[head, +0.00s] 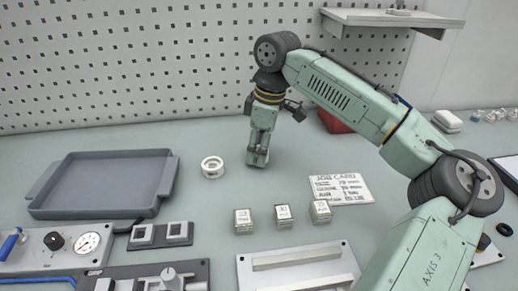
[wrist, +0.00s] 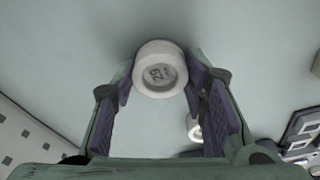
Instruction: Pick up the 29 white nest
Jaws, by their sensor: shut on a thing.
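The white nest marked 29 (wrist: 160,72) is a short round white piece. In the wrist view it sits between the two purple-padded fingertips of my gripper (wrist: 160,85), its numbered face toward the camera. My gripper is shut on it. In the head view my gripper (head: 257,157) points down at the middle of the bench, and I cannot make out the held nest there. Whether the nest touches the bench is unclear. A second white ring (head: 212,167) lies on the bench left of my gripper; a white ring also shows beyond the fingers in the wrist view (wrist: 194,129).
A grey tray (head: 60,207) stands at the left. Three small marked blocks (head: 283,216) stand in front of my gripper, with a job card (head: 340,188) to the right. A fixture plate (head: 256,270) and gauge panel (head: 22,262) lie nearer. A pegboard (head: 130,60) closes the back.

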